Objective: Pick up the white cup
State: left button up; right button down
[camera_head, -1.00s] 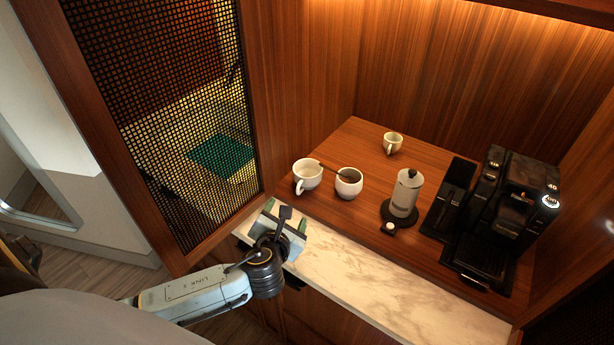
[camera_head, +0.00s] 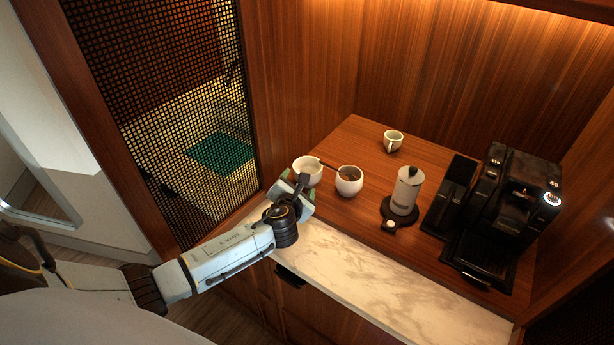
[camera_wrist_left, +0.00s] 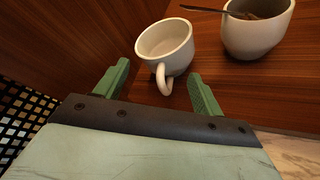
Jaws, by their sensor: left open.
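A white cup (camera_head: 309,165) stands upright on the wooden counter, at the left end of the row of items. In the left wrist view the white cup (camera_wrist_left: 165,45) is just ahead of the fingers, its handle pointing back between them. My left gripper (camera_head: 297,184) is at the near side of the cup and hides its lower part in the head view. In the left wrist view the left gripper (camera_wrist_left: 158,86) is open, its two green fingers to either side of the handle. Nothing is held. My right gripper is in neither view.
A white bowl-like pot (camera_head: 348,183) with a spoon stands just right of the cup; it also shows in the wrist view (camera_wrist_left: 254,38). Farther off are a small cup (camera_head: 392,141), a grey-white canister (camera_head: 406,192) and a black coffee machine (camera_head: 513,205). The marble front strip (camera_head: 370,275) is clear.

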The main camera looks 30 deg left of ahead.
pick_arm(q)
jog(key=shift+x, duration=1)
jog(key=shift+s, duration=0.1)
grip_shut()
